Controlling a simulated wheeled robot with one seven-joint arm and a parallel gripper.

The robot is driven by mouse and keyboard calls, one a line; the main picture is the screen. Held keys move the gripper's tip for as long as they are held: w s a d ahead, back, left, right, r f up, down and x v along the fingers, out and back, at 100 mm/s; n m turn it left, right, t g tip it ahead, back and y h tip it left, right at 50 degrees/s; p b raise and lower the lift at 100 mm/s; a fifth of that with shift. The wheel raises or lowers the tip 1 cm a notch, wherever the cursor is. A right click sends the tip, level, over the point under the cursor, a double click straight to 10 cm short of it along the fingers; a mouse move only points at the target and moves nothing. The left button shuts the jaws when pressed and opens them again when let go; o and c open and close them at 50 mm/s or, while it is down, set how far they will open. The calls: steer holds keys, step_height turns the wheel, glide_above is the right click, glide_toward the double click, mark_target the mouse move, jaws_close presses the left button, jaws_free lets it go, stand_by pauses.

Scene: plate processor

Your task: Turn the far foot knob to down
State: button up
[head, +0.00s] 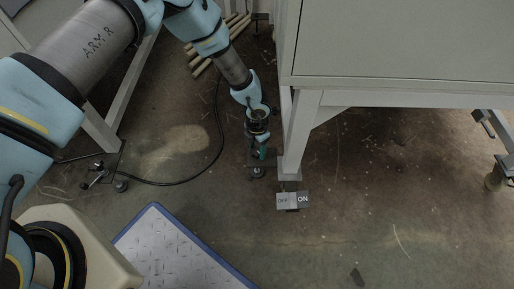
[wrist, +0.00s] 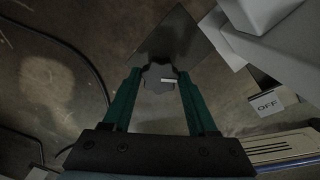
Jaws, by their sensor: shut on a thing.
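The foot knob (wrist: 159,77) is a dark grey lobed knob with a small pale mark, seen from above in the wrist view. It sits on a dark foot plate (wrist: 178,35) beside the white leg of the machine. My gripper (wrist: 159,73) has its two green fingers on either side of the knob, shut on it. In the head view my gripper (head: 262,150) reaches down beside the leg (head: 297,135), and it hides the knob there.
A black cable (head: 205,172) runs on the floor to the left. A blue-edged board (head: 175,255) lies in front. Wooden sticks (head: 205,62) lie behind. The floor on the right is mostly clear.

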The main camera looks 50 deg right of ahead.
steer(key=m, duration=0.5)
steer(key=shift+m, duration=0.3)
stand_by(0.4)
steer(key=o, duration=1.4)
steer(key=shift+c, duration=0.2)
step_height(320, 180, up, 11)
steer(key=p, duration=0.3)
steer(key=shift+f, duration=0.1)
